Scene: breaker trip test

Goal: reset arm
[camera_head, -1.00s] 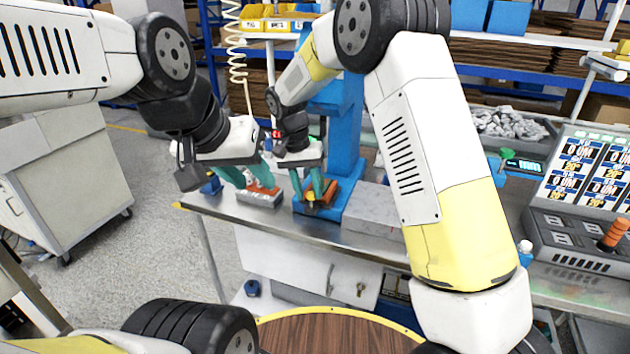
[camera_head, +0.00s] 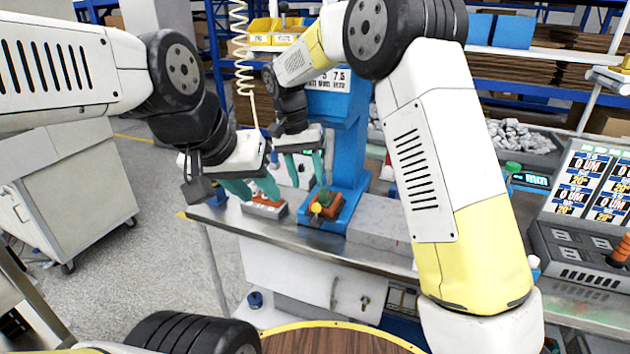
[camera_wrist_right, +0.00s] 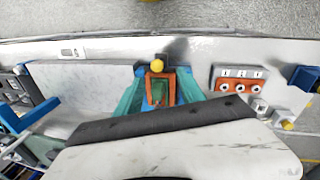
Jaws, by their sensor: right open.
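A blue press-like stand (camera_head: 339,145) stands on the bench. An orange block (camera_head: 325,206) with a dark green middle sits in its base, with a yellow knob (camera_head: 316,208) at the front. My right gripper (camera_head: 305,178) is open and empty just above the block. In the right wrist view its teal fingertips (camera_wrist_right: 158,88) lie on either side of the orange block (camera_wrist_right: 158,103), with the yellow knob (camera_wrist_right: 157,66) beyond. A small orange-topped button box (camera_head: 265,208) stands left of the stand. My left gripper (camera_head: 262,195) looks open above it. The button box also shows in the right wrist view (camera_wrist_right: 240,79).
A grey stone-like block (camera_head: 380,222) lies right of the stand. A console with display panels (camera_head: 590,185) is at the far right. Shelves with yellow bins (camera_head: 262,32) are behind. A grey cabinet (camera_head: 85,185) stands left across open floor.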

